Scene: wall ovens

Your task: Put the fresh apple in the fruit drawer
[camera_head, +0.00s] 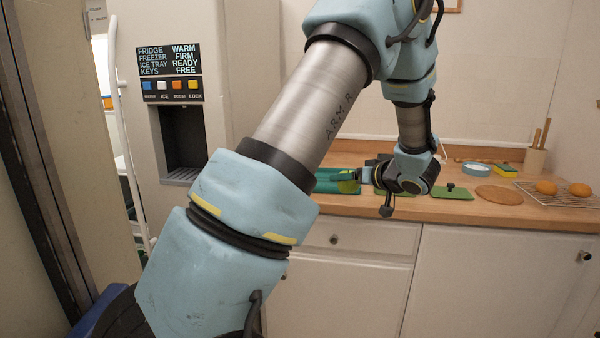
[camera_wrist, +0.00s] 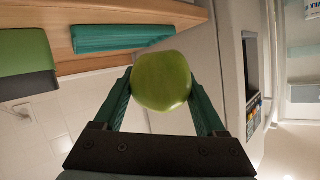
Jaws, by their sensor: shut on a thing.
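A green apple (camera_wrist: 162,81) is held between the two green fingers of my gripper (camera_wrist: 163,92) in the wrist view. In the head view my gripper (camera_head: 358,182) is over the wooden counter, with a small part of the apple (camera_head: 348,187) showing beside it. The fridge (camera_head: 222,60) with an ice dispenser stands at the left. Its door at the far left appears open, with a shelf edge showing behind the white handle. The fruit drawer cannot be made out in either view.
The counter (camera_head: 465,212) holds a teal item (camera_head: 326,184), a green board (camera_head: 452,192), a round wooden board (camera_head: 497,195), a blue dish (camera_head: 474,168), a sponge (camera_head: 508,171) and a wire rack (camera_head: 570,198) with two orange-brown round items. White cabinets (camera_head: 490,280) are below. My arm crosses the middle of the head view.

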